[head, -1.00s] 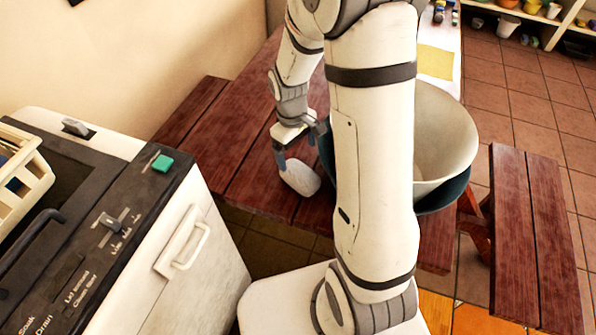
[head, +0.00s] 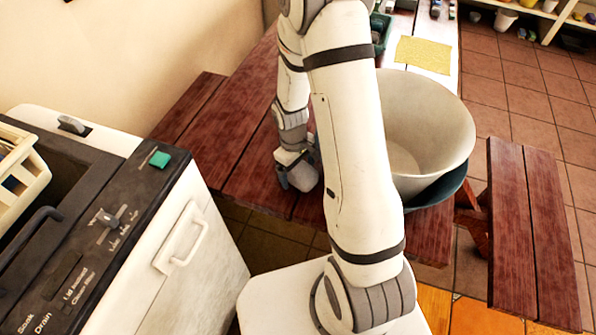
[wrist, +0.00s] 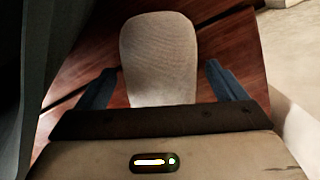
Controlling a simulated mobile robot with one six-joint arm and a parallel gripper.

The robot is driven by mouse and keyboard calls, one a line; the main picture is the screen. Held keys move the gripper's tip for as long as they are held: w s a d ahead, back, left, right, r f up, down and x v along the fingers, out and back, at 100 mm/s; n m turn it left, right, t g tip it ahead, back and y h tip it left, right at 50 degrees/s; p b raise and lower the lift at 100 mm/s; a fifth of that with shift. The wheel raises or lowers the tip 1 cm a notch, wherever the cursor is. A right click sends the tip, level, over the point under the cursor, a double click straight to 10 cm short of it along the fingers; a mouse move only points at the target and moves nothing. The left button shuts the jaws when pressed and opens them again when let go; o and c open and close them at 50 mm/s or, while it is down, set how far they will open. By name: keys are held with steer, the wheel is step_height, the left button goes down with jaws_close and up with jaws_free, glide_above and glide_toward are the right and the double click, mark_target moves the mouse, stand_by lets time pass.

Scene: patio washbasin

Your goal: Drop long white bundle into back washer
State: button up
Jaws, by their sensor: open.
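The long white bundle (head: 303,177) lies on the dark red wooden table, partly hidden by my gripper (head: 286,178) in the head view. In the wrist view the bundle (wrist: 160,55) is pale, rounded at its far end, and lies lengthwise between my two blue fingers. My gripper (wrist: 161,75) is open, with a gap visible on each side of the bundle. A washer (head: 110,215) with a dark top panel, green button and white handle stands at the left. I cannot tell whether it is the back washer.
A white basket (head: 22,172) sits on the washer's left side. A large pale basin (head: 430,125) stands right of my arm, inside a dark teal tub (head: 440,195). A yellow cloth (head: 424,54) lies behind. A wooden bench (head: 525,230) is at right.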

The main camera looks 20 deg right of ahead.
steer(key=c, duration=1.5)
steer(key=shift+r, duration=0.1)
